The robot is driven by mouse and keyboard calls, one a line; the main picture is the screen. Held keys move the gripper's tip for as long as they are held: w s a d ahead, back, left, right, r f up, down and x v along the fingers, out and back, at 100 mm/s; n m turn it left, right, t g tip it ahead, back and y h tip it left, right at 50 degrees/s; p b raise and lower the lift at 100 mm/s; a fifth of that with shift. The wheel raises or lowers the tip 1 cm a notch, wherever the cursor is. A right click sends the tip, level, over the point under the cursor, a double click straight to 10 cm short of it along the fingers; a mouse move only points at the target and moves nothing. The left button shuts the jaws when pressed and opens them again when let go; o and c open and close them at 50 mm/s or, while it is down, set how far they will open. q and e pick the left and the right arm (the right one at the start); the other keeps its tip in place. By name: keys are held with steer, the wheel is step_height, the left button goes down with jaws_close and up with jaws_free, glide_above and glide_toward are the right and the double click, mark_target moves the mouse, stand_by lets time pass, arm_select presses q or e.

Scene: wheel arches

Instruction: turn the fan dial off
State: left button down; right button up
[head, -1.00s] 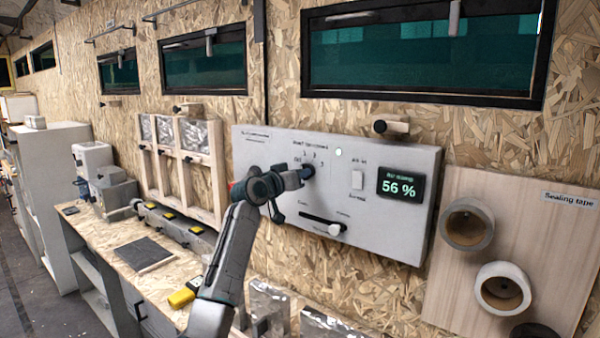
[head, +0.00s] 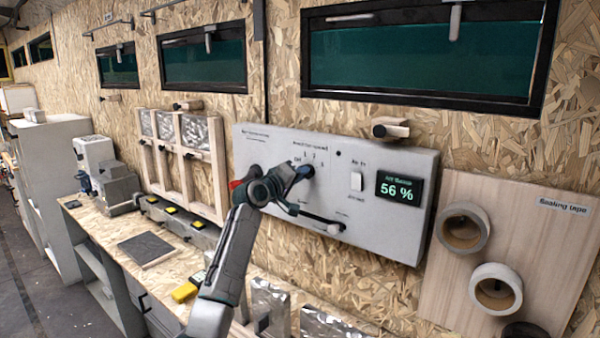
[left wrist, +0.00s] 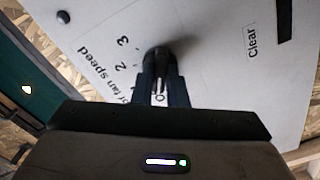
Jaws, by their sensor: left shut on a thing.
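The fan dial (head: 307,171) is a dark knob on the pale wall panel (head: 270,145), below the small fan-speed marks. My left gripper (head: 300,177) reaches up to the dial and is shut on it. In the left wrist view the black dial (left wrist: 160,53) sits between the fingertips of the left gripper (left wrist: 161,72). The printed 2 and 3 show beside it, and a letter O shows between the fingers. The small indicator (head: 338,153) above the dial is dark. My right gripper is not in view.
Right of the dial are a white rocker switch (head: 356,181) and a display (head: 399,188) reading 56 %. A slider knob (head: 335,228) sits below, close to my gripper. A red part (head: 236,184) shows behind my arm. The bench (head: 110,225) holds a yellow device (head: 185,292).

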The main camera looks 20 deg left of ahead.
arm_select(q)
steer(key=shift+f+n, duration=0.15)
steer(key=shift+n, duration=0.15)
steer(key=c, duration=1.4)
jaws_free()
steer(key=shift+c, duration=0.2)
steer(key=shift+s, duration=0.1)
steer(key=b+v, duration=0.4)
steer(key=v, duration=0.6)
steer(key=shift+s, duration=0.25)
steer(key=shift+a, duration=0.15)
